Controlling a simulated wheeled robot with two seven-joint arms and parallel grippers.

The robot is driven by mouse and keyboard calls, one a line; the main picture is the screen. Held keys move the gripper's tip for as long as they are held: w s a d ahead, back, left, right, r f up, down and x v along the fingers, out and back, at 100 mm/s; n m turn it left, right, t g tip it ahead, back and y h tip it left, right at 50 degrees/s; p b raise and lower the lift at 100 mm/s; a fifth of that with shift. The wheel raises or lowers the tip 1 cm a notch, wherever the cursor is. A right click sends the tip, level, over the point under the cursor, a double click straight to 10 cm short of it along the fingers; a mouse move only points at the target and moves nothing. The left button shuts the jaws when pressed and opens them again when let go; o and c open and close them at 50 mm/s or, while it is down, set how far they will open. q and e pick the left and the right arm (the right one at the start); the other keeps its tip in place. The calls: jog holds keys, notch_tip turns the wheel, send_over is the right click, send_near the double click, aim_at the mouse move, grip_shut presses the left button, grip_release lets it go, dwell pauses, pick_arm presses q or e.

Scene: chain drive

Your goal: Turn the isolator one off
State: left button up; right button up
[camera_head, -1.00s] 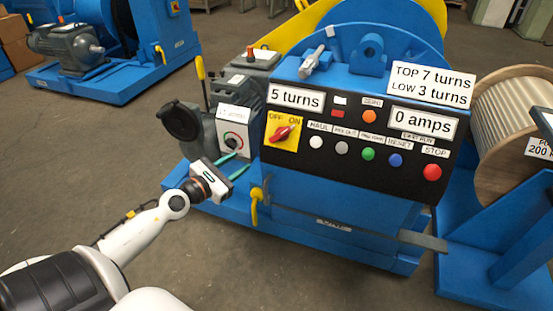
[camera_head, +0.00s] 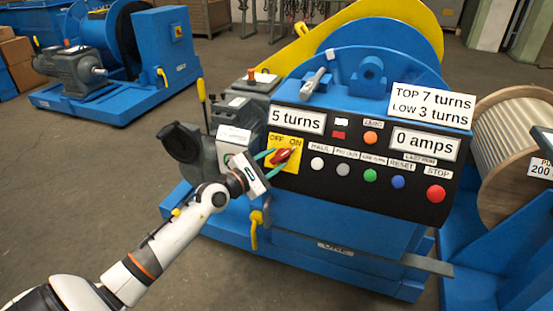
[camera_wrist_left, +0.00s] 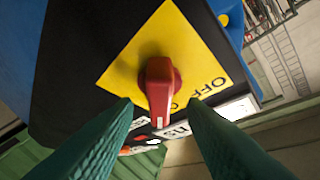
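The isolator is a red rotary handle (camera_head: 281,157) on a yellow plate (camera_head: 289,167) marked OFF and ON, at the left end of the black control panel. The handle's end points up and right, towards ON. My left gripper (camera_head: 274,157) is open at the handle, with its green fingers reaching around it. In the left wrist view the red handle (camera_wrist_left: 159,88) stands between the two spread fingertips (camera_wrist_left: 160,108), with the yellow plate (camera_wrist_left: 170,45) behind it. I cannot tell whether a finger touches it. My right gripper is not in view.
The panel carries a row of buttons, with the red stop button (camera_head: 436,193) at its right end. A wooden cable drum (camera_head: 518,125) is at the right. Floor is clear at the left.

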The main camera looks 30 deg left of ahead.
pick_arm(q)
jog(key=shift+w+d, duration=0.2)
jog(key=shift+w, duration=0.65)
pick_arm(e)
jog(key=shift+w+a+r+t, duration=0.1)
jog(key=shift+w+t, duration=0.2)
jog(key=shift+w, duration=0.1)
